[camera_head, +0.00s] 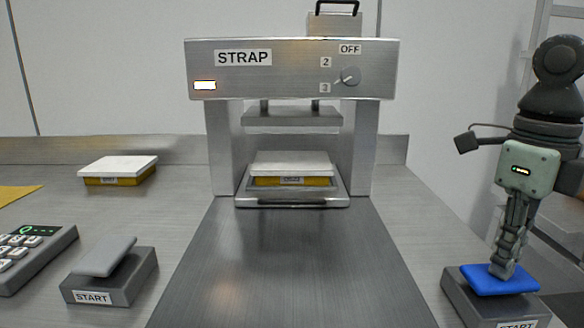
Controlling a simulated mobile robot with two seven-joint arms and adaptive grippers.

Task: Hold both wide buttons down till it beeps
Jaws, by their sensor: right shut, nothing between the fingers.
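Two wide buttons stand on the bench, each on a grey box labelled START. The left button (105,257) has a grey pad, tilted up off its box, with nothing touching it. The right button (500,280) has a blue pad that lies flatter on its box. My right gripper (502,271) is shut and empty, pointing down, with its fingertips at the top of the blue pad; they look in contact. My left gripper is not in view. The strapping machine (290,68) labelled STRAP stands behind, with a small lit window (205,85) on its front.
A white-lidded yellow box (290,165) sits on the machine's tray under its raised plate. A similar box (118,168) lies at the back left. A keypad (32,252) is left of the grey button. The front middle is clear.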

